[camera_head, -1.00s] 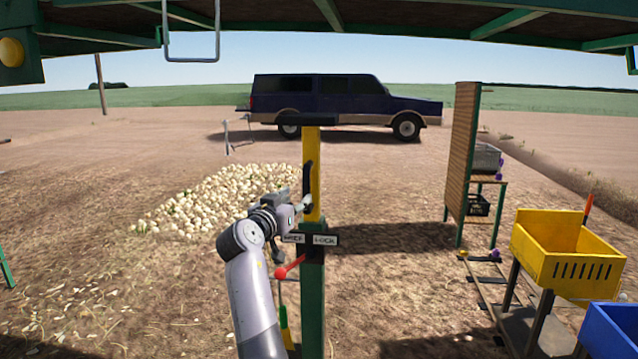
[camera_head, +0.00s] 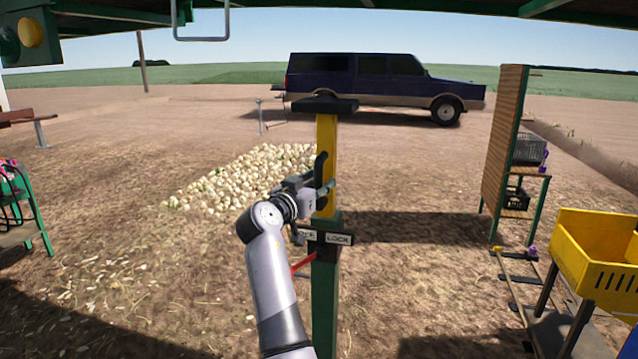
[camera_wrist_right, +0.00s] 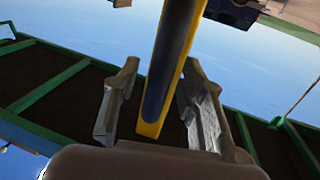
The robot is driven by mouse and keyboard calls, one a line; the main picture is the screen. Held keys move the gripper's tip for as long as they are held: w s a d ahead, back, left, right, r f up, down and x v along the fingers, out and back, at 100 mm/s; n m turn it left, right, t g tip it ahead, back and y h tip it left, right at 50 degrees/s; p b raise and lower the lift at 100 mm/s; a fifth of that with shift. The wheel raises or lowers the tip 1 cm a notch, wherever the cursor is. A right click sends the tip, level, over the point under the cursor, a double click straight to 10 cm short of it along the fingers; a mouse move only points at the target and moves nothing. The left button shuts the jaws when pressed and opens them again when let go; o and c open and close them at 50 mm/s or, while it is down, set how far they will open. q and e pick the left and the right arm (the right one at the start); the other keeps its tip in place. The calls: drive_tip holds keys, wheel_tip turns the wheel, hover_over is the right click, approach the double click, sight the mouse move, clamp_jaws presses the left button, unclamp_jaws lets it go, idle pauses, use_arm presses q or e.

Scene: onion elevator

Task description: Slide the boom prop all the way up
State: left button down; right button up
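The boom prop is a yellow post (camera_head: 326,140) with a black cap (camera_head: 320,105), standing upright out of a green post (camera_head: 325,300). A dark vertical handle (camera_head: 320,170) is on its left side. My right gripper (camera_head: 322,190) is at the lower part of this handle. In the right wrist view, my right gripper's fingers (camera_wrist_right: 160,105) are apart, one on each side of the dark handle (camera_wrist_right: 172,70), with a gap at the left finger. A lock label (camera_head: 337,239) and a red lever (camera_head: 303,264) are on the green post; my arm partly hides both. My left gripper is not in view.
A yellow crate (camera_head: 590,245) stands on a stand at the right, near a wooden panel (camera_head: 502,140). An onion pile (camera_head: 245,175) lies behind the post at the left. A dark car (camera_head: 365,75) is farther back. Green beams (camera_head: 340,8) run overhead.

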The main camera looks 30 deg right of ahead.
drive_tip(key=shift+d, duration=0.15)
clamp_jaws()
idle(0.5)
